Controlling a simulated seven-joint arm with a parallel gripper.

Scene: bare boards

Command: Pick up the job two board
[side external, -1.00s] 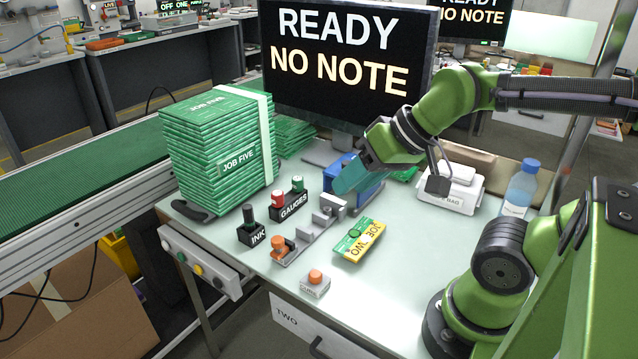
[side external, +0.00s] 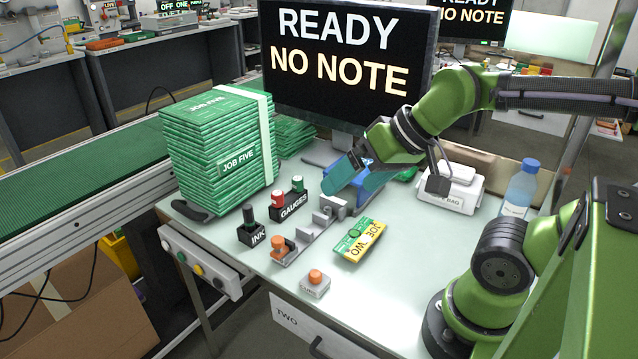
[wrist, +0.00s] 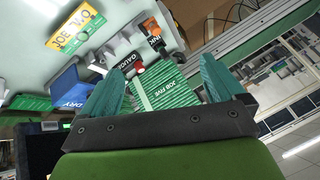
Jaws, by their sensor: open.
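The job two board (side external: 358,240) is a small board, half green and half yellow with black "JOB TWO" lettering. It lies flat on the pale bench, right of a grey fixture (side external: 318,228) with an orange knob. It also shows at the upper left of the wrist view (wrist: 75,27). My gripper (side external: 349,190) has teal fingers spread apart and empty. It is above the bench, behind the board and clear of it. In the wrist view my gripper (wrist: 162,70) has the board outside its fingers, to the left.
A tall strapped stack of job five boards (side external: 215,145) stands at left. The gauges block (side external: 291,206), ink block (side external: 252,237) and orange button (side external: 315,284) are near the board.

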